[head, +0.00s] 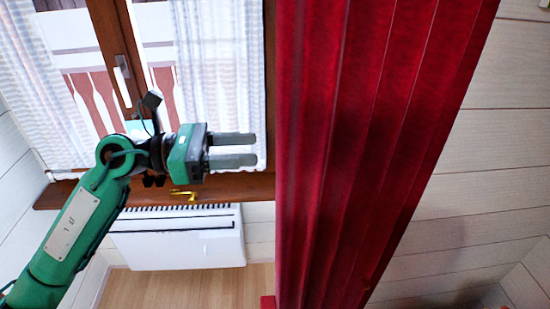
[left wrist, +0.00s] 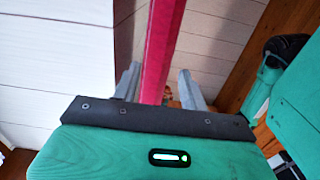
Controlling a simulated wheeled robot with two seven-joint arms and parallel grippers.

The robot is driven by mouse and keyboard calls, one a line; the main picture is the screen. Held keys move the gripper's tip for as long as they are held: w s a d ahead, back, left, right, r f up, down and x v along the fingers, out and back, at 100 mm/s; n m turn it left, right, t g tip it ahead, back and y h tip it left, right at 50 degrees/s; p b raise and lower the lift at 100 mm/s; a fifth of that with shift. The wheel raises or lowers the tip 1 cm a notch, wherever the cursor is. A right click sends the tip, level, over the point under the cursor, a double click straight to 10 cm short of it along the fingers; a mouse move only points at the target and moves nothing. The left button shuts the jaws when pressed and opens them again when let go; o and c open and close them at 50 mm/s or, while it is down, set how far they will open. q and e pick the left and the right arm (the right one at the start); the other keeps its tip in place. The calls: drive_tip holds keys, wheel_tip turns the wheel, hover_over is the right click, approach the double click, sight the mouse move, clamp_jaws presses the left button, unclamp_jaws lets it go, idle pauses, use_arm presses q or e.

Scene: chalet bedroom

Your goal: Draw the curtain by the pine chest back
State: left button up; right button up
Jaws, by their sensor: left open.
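The red curtain (head: 375,130) hangs in pleats to the right of the window in the head view. My left gripper (head: 257,150) is open, in front of the window, with its fingers pointing right toward the curtain's left edge; a narrow gap shows between fingertips and cloth. In the left wrist view a red strip of the curtain (left wrist: 164,45) lines up between the two spread fingers (left wrist: 157,90); I cannot tell whether it is inside them. No pine chest can be made out. My right gripper is not in view.
The brown-framed window (head: 122,65) with white lace curtains stands behind my left arm. A wooden sill (head: 240,186) bears a small yellow object (head: 183,194). A white radiator (head: 180,245) is below. A pale plank wall (head: 490,150) lies right of the curtain.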

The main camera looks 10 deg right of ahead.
use_arm(q)
drive_tip(key=shift+a+b, duration=0.6)
drive_tip(key=shift+a, duration=1.6)
drive_tip(key=shift+w, duration=0.1)
